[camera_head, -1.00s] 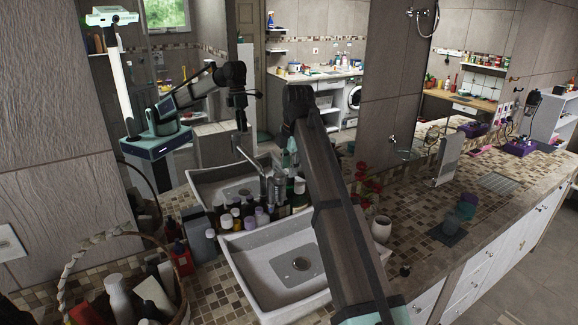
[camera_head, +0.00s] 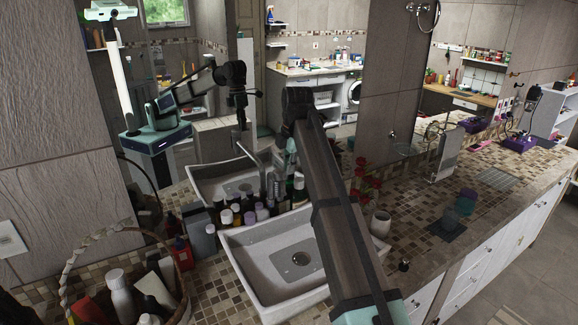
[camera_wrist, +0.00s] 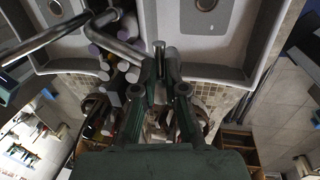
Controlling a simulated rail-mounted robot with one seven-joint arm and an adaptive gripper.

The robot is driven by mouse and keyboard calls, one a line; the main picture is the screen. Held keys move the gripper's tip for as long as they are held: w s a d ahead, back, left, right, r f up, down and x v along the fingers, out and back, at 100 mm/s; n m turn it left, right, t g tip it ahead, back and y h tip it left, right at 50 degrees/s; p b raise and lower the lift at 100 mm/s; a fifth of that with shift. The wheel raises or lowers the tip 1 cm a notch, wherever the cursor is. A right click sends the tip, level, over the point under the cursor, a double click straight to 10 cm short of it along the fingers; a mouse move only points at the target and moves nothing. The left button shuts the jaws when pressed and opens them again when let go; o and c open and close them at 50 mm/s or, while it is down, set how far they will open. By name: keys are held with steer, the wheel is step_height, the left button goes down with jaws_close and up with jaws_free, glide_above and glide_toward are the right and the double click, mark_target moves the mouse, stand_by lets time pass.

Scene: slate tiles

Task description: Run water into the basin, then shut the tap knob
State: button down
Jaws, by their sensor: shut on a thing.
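The white rectangular basin (camera_head: 262,268) stands on the mosaic counter, its drain in plain sight. No water stream is clear in either view. The metal tap (camera_head: 262,163) rises behind the basin among bottles, and my arm partly covers this area. In the wrist view the tap (camera_wrist: 108,38) shows as a bent metal tube left of my gripper (camera_wrist: 166,75). My gripper's fingers are closed together around a short upright metal rod (camera_wrist: 159,52), which looks like the tap knob. My fingertips are hidden behind my arm in the head view.
Several bottles (camera_head: 237,215) crowd the basin's back edge. A wicker basket (camera_head: 185,283) of bottles stands at the left. A mirror behind repeats the basin and my arm.

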steer(key=shift+s, duration=0.1)
steer(key=s+m, duration=0.1)
steer(key=m, duration=0.3)
steer(key=s+m+h, duration=0.1)
steer(key=m, duration=0.3)
steer(key=s+m+h, duration=0.1)
steer(key=m, duration=0.3)
steer(key=shift+a, duration=0.15)
stand_by(0.4)
steer(key=c, duration=1.2)
jaws_free()
steer(key=r, duration=0.4)
steer(key=s+r, duration=0.1)
steer(key=r, duration=0.2)
steer(key=s+a+r, duration=0.1)
steer(key=r, duration=0.3)
steer(key=shift+a+r, duration=0.1)
steer(key=shift+r, duration=0.25)
